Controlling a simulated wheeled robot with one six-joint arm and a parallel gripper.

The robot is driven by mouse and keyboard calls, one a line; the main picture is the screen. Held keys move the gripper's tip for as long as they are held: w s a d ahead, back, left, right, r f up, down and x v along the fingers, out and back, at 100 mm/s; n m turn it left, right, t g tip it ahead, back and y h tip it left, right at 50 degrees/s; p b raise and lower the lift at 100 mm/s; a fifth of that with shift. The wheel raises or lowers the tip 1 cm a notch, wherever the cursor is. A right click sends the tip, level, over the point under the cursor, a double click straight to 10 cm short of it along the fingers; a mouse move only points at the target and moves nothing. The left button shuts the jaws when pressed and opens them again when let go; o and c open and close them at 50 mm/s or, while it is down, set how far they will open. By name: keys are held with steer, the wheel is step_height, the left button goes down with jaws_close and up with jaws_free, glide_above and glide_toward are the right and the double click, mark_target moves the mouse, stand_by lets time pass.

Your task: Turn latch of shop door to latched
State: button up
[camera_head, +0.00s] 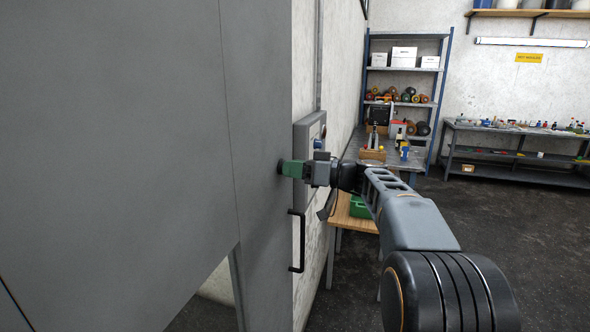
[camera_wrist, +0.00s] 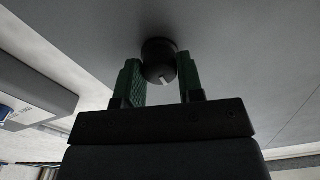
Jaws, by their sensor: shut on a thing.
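The latch is a round black knob (camera_wrist: 157,52) with a white pointer mark, on a grey surface in the wrist view. The mark points down and slightly right there. My gripper (camera_wrist: 160,66) has its green fingers on either side of the knob and is shut on it. In the head view my gripper (camera_head: 288,168) reaches left to the large grey shop door (camera_head: 262,90). Only a dark edge of the knob (camera_head: 280,166) shows there; the fingers hide the rest.
A grey control box (camera_head: 303,135) with a blue button is on the wall just behind my gripper. A black bar handle (camera_head: 297,242) is below. A wooden table (camera_head: 345,217) with a green bin, a shelf rack (camera_head: 405,68) and a bench (camera_head: 520,130) stand farther back. Open floor lies to the right.

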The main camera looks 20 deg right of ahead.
steer(key=shift+m, duration=8.7)
steer(key=o, duration=0.9)
steer(key=shift+d, duration=0.1)
